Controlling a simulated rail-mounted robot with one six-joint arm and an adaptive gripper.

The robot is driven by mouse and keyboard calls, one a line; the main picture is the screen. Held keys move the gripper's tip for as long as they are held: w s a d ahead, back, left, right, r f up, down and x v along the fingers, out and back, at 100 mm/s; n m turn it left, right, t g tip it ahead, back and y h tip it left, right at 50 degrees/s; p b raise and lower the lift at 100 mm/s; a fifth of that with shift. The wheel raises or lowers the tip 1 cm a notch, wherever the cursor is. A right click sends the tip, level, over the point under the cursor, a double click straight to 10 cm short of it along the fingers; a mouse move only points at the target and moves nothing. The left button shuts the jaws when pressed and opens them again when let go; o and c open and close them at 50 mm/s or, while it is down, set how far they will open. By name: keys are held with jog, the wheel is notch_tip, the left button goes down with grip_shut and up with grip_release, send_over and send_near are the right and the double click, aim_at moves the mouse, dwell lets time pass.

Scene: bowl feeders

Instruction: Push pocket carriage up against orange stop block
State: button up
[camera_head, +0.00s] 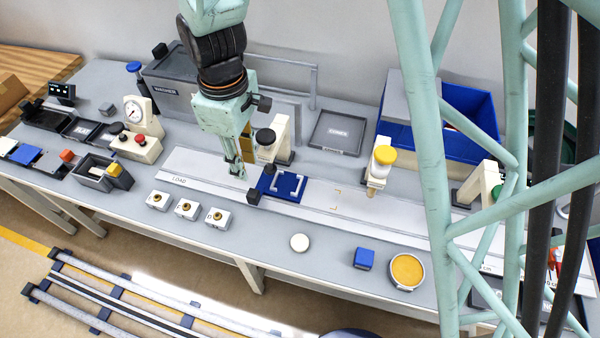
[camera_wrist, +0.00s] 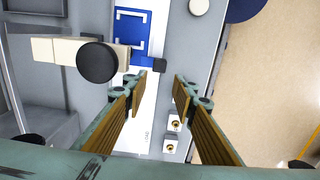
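The pocket carriage (camera_head: 283,187) is a blue plate with white corner brackets on the pale rail strip, right of the LOAD label. A blue bar with dark ends (camera_head: 254,196) is at its left end. The carriage also shows at the top of the wrist view (camera_wrist: 131,28). My gripper (camera_head: 237,173) is above the strip, left of the carriage and apart from it. Its fingers are spread with nothing between them in the wrist view (camera_wrist: 161,82). An orange-red piece (camera_head: 556,262) shows at the far right, partly behind the lattice; I cannot tell whether it is the stop block.
A post with a black cap (camera_head: 265,137) stands behind the strip by the carriage, and a yellow-capped post (camera_head: 382,158) stands further right. Several button boxes (camera_head: 186,209) sit in front. The strip between carriage and yellow-capped post is clear, with orange corner marks.

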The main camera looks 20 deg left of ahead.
aim_at(253, 193)
jog(key=shift+d+f+b, duration=0.1)
jog(key=shift+f+b, duration=0.55)
jog(key=shift+f, duration=5.95)
jog(key=shift+c, duration=0.5)
grip_shut()
